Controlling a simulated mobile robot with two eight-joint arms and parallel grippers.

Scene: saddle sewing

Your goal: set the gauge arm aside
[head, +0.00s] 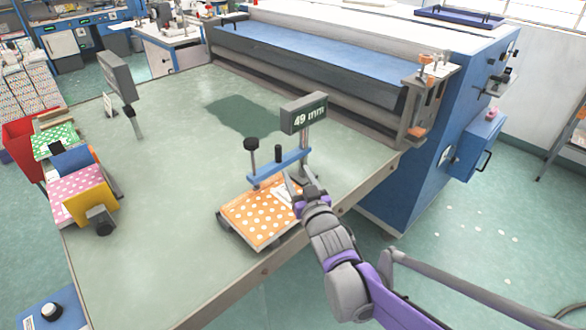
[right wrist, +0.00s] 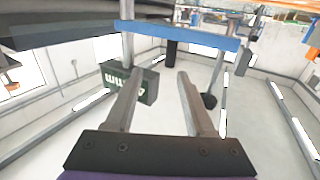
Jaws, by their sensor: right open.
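The gauge arm is a blue bar (head: 280,167) standing over an orange polka-dot booklet (head: 262,213) at the table's near right edge. A black knob (head: 251,144) tops a rod at the bar's left end. A dark display (head: 304,115) reading "49 mm" stands on a grey post by its right end. My right gripper (head: 293,184) is low beside the bar's right part, over the booklet. In the right wrist view its two fingers (right wrist: 158,75) are apart with nothing held, and the blue bar (right wrist: 182,36) crosses beyond the tips. My left gripper is not in view.
The green table (head: 170,200) is widely clear left of the booklet. A second grey display (head: 117,75) on a post stands at the left. Polka-dot booklets with a yellow-sided block (head: 92,201) sit at the left edge. A large blue machine (head: 310,55) borders the back.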

